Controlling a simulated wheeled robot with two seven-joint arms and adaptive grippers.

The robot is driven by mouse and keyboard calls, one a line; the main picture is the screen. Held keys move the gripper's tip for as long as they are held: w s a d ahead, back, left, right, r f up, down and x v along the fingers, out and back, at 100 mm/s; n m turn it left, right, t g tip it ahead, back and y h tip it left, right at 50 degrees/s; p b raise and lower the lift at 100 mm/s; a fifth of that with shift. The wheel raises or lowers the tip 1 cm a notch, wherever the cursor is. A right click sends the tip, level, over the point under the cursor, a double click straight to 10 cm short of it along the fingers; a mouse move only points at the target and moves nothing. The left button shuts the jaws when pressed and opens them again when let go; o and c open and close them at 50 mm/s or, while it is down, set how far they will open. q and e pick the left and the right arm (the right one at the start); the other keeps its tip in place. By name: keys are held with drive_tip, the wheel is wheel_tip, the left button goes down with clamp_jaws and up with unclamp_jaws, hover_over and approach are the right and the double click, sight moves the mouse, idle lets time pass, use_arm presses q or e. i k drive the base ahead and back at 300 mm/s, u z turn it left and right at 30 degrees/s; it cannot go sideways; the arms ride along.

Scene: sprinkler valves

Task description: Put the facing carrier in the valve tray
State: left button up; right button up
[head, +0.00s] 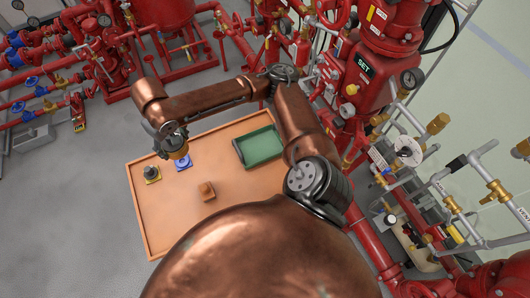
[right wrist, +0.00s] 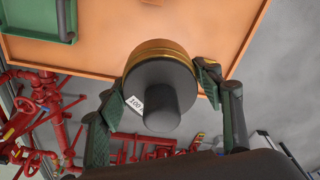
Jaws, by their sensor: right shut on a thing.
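My right gripper (head: 176,143) is shut on a dark round part with a brass rim, which I take to be the facing carrier (head: 180,154). In the right wrist view the carrier (right wrist: 162,88) sits between the two fingers (right wrist: 165,85), with a dark stem and a white tag reading "100". It is held above the far left part of the orange table. The green valve tray (head: 258,147) lies at the far right of the table and looks empty. A corner of the tray (right wrist: 38,30) shows in the right wrist view. My left gripper is not in view.
On the rimmed orange table (head: 140,207) stand a dark part on a yellow base (head: 151,173), a blue part (head: 183,162) and a brown block (head: 207,190). Red pipework and valves (head: 385,70) crowd the back and right. Bare table lies between block and tray.

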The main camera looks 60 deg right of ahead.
sight(253, 150)
drive_tip(key=u, duration=0.1)
drive_tip(key=i, duration=0.4)
drive_tip(key=z, duration=0.9)
